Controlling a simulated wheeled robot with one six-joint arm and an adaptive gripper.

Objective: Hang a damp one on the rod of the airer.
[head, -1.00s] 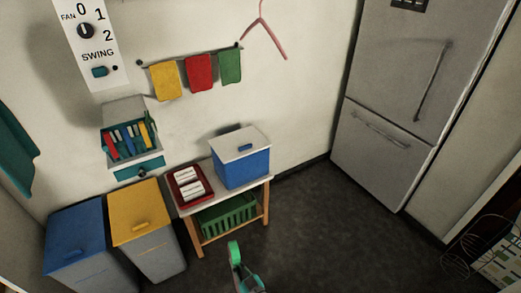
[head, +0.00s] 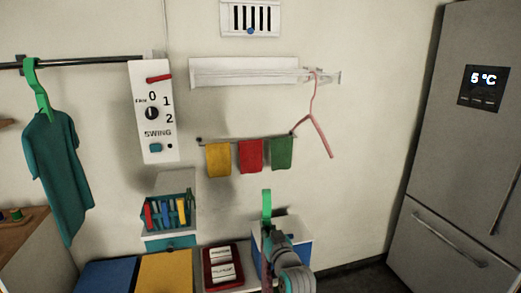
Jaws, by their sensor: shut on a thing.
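My gripper (head: 267,248) is low in the middle of the head view, in front of the blue box. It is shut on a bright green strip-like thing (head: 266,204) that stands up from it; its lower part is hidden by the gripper. A white wall unit (head: 235,72), perhaps the airer, has thin bars (head: 325,76) at its right end. I cannot tell what is damp.
A small rail holds yellow (head: 218,160), red (head: 251,156) and green (head: 282,153) cloths. A fan switch panel (head: 152,112) is on the wall. Below stand a blue box (head: 298,240), a red tray (head: 208,280) and lidded bins (head: 165,272). A fridge (head: 455,150) stands at right.

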